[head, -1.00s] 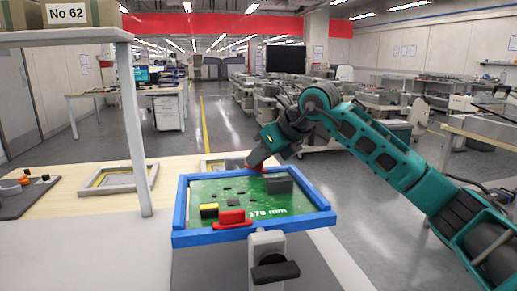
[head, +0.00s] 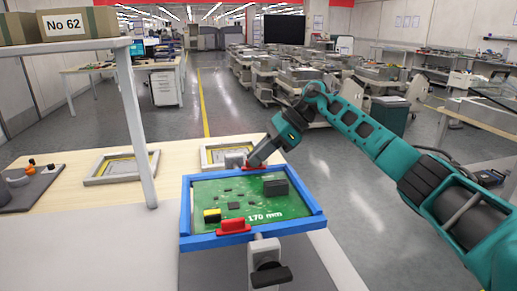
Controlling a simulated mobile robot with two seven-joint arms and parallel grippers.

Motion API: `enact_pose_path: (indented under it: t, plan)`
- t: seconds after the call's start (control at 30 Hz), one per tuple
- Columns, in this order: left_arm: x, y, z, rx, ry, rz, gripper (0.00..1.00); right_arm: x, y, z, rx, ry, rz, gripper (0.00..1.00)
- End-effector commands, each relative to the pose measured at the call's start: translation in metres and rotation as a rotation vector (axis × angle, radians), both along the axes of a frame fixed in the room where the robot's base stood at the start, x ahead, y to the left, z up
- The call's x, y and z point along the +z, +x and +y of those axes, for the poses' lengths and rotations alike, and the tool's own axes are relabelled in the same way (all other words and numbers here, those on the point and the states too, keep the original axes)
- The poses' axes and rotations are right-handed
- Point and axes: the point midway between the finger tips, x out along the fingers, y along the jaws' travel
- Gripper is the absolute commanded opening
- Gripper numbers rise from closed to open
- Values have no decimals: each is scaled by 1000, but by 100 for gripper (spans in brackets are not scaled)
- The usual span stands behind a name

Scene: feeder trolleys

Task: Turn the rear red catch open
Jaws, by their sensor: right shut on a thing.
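A blue frame (head: 313,233) holds a green circuit board (head: 224,187) marked 170 mm. The rear red catch (head: 251,168) sits on the far rail of the frame, partly hidden by my right gripper. The front red catch (head: 233,227) lies along the near rail. My right gripper (head: 254,162) reaches down from the upper right and is shut on the rear red catch. The exact angle of that catch is hard to tell. My left gripper is out of view.
A grey clamp with a black handle (head: 271,277) stands at the frame's near side. Two pale trays (head: 97,180) lie on the wooden bench behind. A shelf post (head: 141,130) rises at left, and a dark tool mat (head: 30,190) lies beyond it.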

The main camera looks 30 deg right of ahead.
Motion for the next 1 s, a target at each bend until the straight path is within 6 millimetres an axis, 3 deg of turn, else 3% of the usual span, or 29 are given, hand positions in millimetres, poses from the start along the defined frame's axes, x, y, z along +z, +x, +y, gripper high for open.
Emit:
enact_pose_path:
  t: [0.77,0.8,1.0]
  plan:
    - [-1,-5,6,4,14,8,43,-5,0,-1,100,-9,8,0]
    - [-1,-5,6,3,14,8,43,-5,0,-1,100,-9,8,13]
    - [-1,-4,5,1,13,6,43,-4,0,-1,99,-7,6,32]
